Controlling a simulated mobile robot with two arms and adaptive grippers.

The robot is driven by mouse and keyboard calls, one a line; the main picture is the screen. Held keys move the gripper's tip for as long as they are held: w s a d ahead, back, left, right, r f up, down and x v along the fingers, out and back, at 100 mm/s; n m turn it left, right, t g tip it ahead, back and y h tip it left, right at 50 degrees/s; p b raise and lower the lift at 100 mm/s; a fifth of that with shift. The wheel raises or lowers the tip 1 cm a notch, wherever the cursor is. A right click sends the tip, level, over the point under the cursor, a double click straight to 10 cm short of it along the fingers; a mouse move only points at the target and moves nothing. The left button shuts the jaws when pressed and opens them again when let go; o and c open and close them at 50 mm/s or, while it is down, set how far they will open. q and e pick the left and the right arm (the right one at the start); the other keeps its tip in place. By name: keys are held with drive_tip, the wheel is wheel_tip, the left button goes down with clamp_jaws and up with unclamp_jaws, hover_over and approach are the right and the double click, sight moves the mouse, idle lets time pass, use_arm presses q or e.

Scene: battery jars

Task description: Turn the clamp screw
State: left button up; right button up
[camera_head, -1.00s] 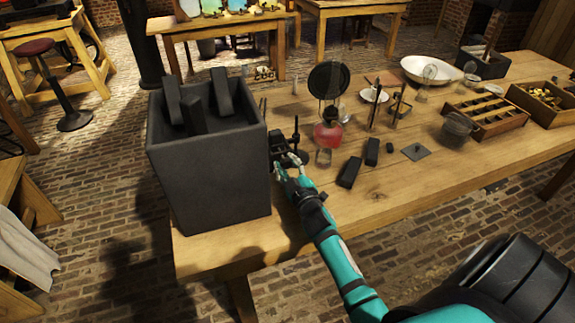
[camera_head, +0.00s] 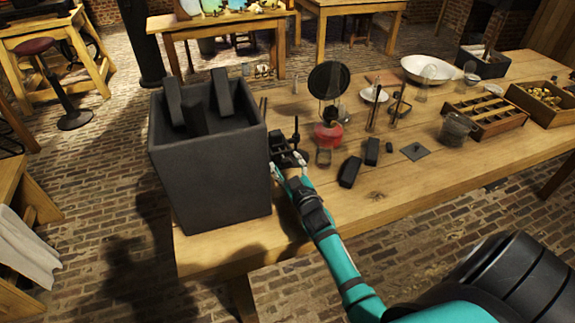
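A small black clamp (camera_head: 280,145) with a thin upright rod (camera_head: 296,130) stands on the wooden table, just right of a large dark grey jar (camera_head: 208,185). I cannot make out the clamp screw itself. My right gripper (camera_head: 287,163) is at the clamp, with pale fingertips at its near side. The fingers look spread, but I cannot tell whether they touch or hold any part of it. My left gripper is not in view. Dark plates (camera_head: 222,95) stick up from the jar's open top.
A red-liquid flask (camera_head: 328,135) and black blocks (camera_head: 350,171) lie close right of the gripper. A round black disc (camera_head: 328,80) stands behind. A divided wooden tray (camera_head: 487,115) and a white bowl (camera_head: 427,68) are farther right. The table's front edge is clear.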

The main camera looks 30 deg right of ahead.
drive_tip(key=shift+s, duration=0.1)
drive_tip(key=v, duration=1.1)
drive_tip(key=shift+s, duration=0.4)
